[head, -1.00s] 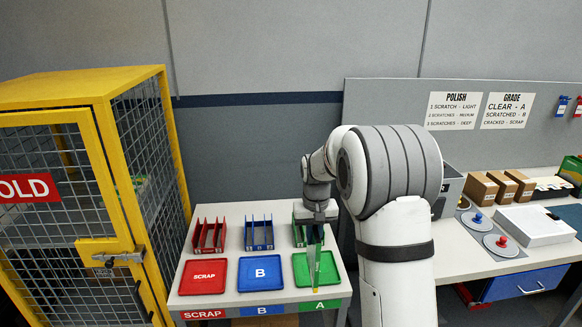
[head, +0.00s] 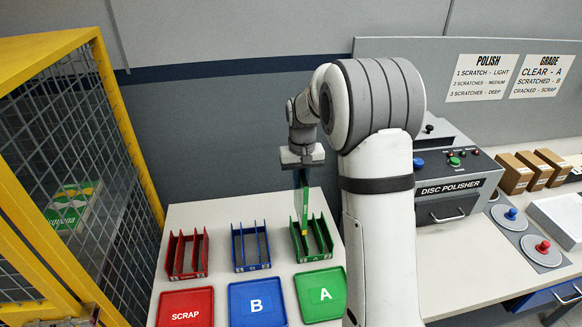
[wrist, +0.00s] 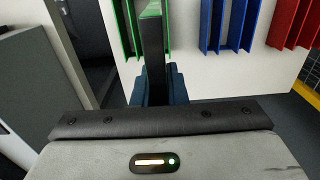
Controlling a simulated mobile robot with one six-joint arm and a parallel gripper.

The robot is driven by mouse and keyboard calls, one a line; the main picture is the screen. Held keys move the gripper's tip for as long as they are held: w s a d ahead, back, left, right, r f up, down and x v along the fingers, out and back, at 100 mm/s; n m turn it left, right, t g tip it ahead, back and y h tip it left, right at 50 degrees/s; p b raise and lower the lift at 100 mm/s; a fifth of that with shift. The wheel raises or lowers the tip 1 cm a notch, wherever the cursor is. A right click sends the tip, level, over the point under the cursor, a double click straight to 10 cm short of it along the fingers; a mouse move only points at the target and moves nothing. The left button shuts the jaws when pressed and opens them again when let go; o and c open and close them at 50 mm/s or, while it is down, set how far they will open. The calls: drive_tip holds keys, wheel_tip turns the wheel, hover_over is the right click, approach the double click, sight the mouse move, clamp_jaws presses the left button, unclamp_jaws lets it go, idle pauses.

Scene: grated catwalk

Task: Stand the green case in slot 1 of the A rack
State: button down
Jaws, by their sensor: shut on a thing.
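My gripper (head: 302,178) is shut on the green case (head: 304,208), a thin case held upright with its edge toward the head camera. The case hangs over the green A rack (head: 326,238) and overlaps its left part in the head view. I cannot tell whether it is inside a slot or just above it. In the wrist view the case (wrist: 152,45) runs away from the jaws (wrist: 158,85), and the green rack (wrist: 122,28) shows beside it. The slot numbers are too small to read.
The blue B rack (head: 250,247) and red scrap rack (head: 187,254) stand to the left. Flat red (head: 185,300), blue (head: 258,318) and green (head: 320,312) trays lie in front. A yellow cage (head: 125,130) is at left, a disc polisher (head: 450,188) at right.

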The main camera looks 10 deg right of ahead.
drive_tip(key=shift+w+f, duration=0.15)
drive_tip(key=shift+f, duration=0.05)
drive_tip(key=b, duration=0.3)
hover_over(299, 212)
drive_tip(key=w, duration=0.2)
drive_tip(key=shift+s+d+f, duration=0.1)
drive_tip(key=shift+d+f, duration=0.05)
drive_tip(key=shift+f, duration=0.95)
drive_tip(key=shift+s+d+f, duration=0.1)
drive_tip(key=shift+f, duration=0.95)
drive_tip(key=shift+s, duration=0.1)
drive_tip(key=shift+f+b, duration=2.8)
drive_tip(key=shift+f, duration=1.15)
drive_tip(key=c, duration=1)
unclamp_jaws()
drive_tip(key=shift+o, duration=0.2)
